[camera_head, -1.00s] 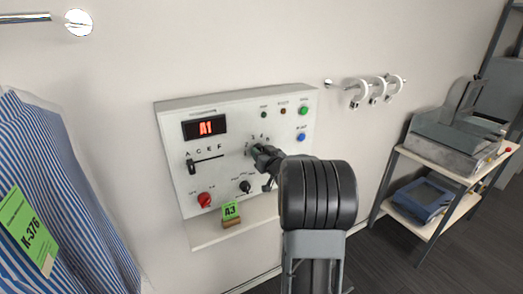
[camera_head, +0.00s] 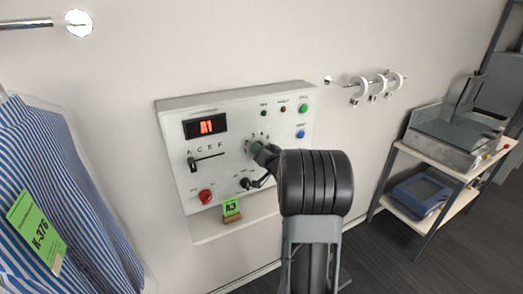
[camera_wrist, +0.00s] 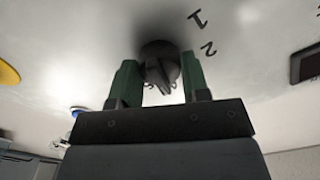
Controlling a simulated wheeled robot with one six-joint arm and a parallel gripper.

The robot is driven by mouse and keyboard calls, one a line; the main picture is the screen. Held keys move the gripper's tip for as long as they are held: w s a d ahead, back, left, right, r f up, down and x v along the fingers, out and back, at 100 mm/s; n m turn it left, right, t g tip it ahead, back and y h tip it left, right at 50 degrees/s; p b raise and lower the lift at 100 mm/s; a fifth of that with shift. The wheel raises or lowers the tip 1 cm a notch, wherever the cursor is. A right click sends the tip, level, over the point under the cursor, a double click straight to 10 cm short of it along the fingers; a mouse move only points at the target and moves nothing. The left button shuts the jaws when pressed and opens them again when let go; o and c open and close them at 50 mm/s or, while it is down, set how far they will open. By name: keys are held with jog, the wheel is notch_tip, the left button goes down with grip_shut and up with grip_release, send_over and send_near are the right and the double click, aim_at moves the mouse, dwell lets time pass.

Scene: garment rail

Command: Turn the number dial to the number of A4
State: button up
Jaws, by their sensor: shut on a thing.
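The white control panel (camera_head: 205,165) is on the wall, with a red display (camera_head: 206,126) that appears to read A1. The number dial (camera_wrist: 160,62) is a dark round knob with a pointer ridge; the figures 1 and 2 show beside it in the wrist view. My gripper (camera_wrist: 160,75) has its green fingers on either side of the dial and is shut on it. In the head view my gripper (camera_head: 259,150) reaches the dial at the panel's right half, hiding most of it. The letter slider (camera_head: 192,164) is at the A end of its slot.
A striped shirt (camera_head: 60,200) hangs left; a shelf cart (camera_head: 440,155) stands right.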

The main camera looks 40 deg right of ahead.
jog(key=o, duration=0.9)
jog(key=s+b, duration=0.1)
jog(key=s, duration=0.3)
jog(key=s+a+b, duration=0.1)
jog(key=s, duration=0.4)
jog(key=s+b, duration=0.1)
jog(key=s, duration=0.3)
jog(key=shift+s+a, duration=0.35)
jog(key=shift+a, duration=0.05)
